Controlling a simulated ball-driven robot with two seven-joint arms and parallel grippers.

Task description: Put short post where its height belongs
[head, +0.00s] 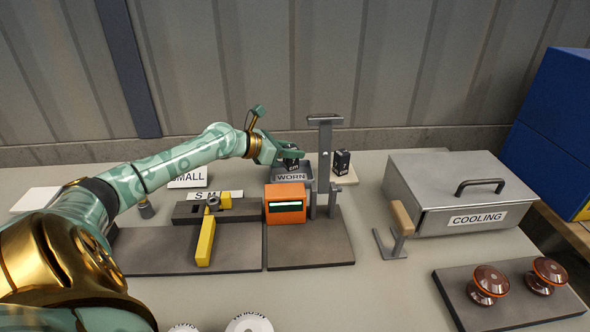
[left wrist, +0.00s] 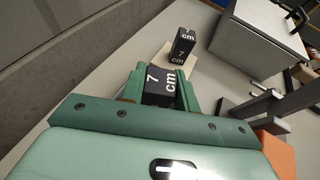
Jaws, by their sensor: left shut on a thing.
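My left gripper (head: 282,152) is shut on a black block marked 7 cm, seen between its green fingers in the left wrist view (left wrist: 160,86). In the head view the gripper is over or just behind the grey tray marked WORN (head: 292,176); I cannot tell whether the block touches it. A second black block (head: 341,162) stands upright on a pale board (head: 346,178) to the right, apart from my gripper. It shows 7 cm in the left wrist view (left wrist: 182,46). My right gripper is not in view.
A grey upright stand (head: 325,150) rises close right of my gripper. An orange display box (head: 285,204) and a yellow-handled gauge (head: 205,240) are in front. The COOLING box (head: 460,195) and two brown insulators (head: 489,283) are at right.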

